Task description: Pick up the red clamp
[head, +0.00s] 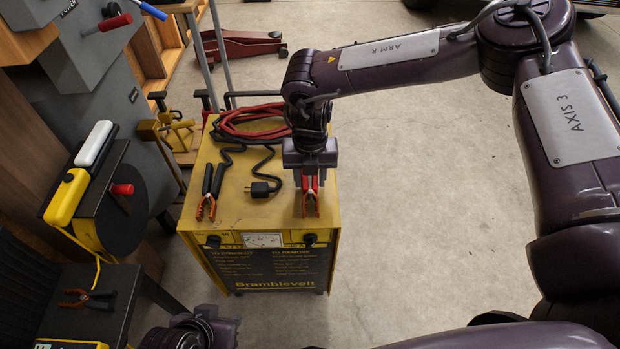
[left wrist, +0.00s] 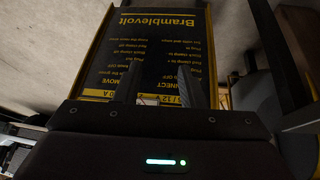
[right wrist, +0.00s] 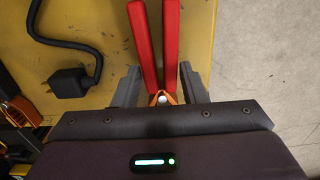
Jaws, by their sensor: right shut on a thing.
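The red clamp (head: 311,204) is at the front right of the yellow charger's top (head: 245,205), its orange jaws toward the front edge. My right gripper (head: 309,176) points down over it, with its fingers either side of the clamp. In the right wrist view, the red clamp (right wrist: 143,45) shows two red handles, and its orange jaw part lies between the fingers of my right gripper (right wrist: 160,85). I cannot tell whether the clamp is touching the top. My left gripper (left wrist: 157,72) has its fingers apart, empty, facing the charger's front panel (left wrist: 150,45).
A black-handled clamp (head: 207,192), a black plug (head: 264,188) and a coiled red cable (head: 245,120) lie on the charger. Another clamp (head: 88,298) lies on a black surface at left. A red floor jack (head: 240,45) stands behind. Floor right of the charger is clear.

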